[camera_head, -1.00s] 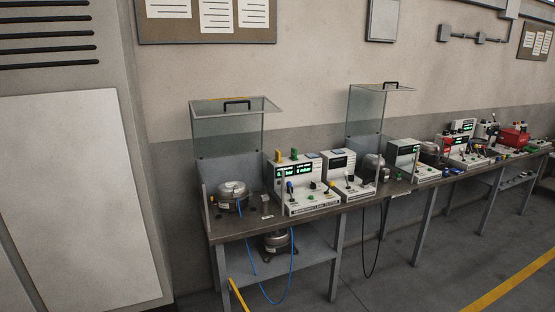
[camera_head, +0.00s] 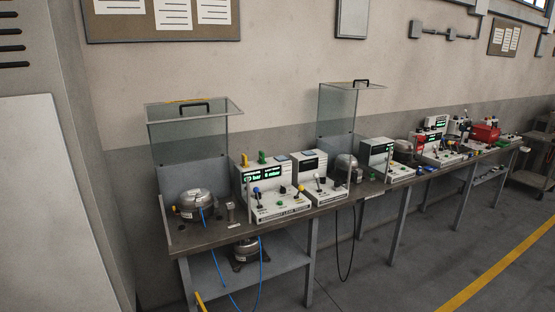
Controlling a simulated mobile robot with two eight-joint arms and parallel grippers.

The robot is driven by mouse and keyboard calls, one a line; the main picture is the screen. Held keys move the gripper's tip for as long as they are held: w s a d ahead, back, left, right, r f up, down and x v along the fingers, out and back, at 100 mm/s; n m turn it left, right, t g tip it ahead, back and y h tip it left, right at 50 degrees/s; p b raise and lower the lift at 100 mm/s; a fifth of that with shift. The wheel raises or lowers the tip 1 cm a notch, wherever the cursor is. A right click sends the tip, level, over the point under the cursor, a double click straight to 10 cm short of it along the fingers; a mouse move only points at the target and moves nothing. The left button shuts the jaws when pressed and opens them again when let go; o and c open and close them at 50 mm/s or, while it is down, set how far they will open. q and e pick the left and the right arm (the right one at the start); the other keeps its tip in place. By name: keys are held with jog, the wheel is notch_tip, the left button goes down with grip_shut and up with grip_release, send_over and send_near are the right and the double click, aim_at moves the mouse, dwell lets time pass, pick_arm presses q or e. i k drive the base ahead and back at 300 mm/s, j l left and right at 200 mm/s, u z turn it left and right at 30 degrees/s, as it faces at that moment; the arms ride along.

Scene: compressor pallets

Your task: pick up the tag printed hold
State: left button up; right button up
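I cannot make out a tag printed hold in the head view. A small pale label (camera_head: 234,226) lies near the front edge of the near workbench (camera_head: 215,236), but its print is too small to read. Neither of my grippers is in view.
On the near bench are a silver compressor (camera_head: 195,204) with a blue hose, a white tester (camera_head: 283,207) with a green display, and a raised clear guard (camera_head: 193,130). Another compressor (camera_head: 244,254) sits on the lower shelf. More benches run right. The floor (camera_head: 400,285) in front is open.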

aim_at(244, 164)
jog(key=i+l+z, duration=0.2)
jog(key=z, duration=0.2)
jog(key=i+l+z, duration=0.5)
jog(key=z, duration=0.3)
jog(key=i+l+u, duration=0.1)
jog(key=i+u, duration=0.2)
jog(key=i+l+u, duration=0.15)
jog(key=i+u, duration=0.15)
jog(key=i, duration=0.15)
jog(key=i+l+u, duration=0.3)
jog(key=i+j+u, duration=0.25)
jog(key=u, duration=0.15)
jog(key=i+j+u, duration=0.1)
jog(key=i+u, duration=0.75)
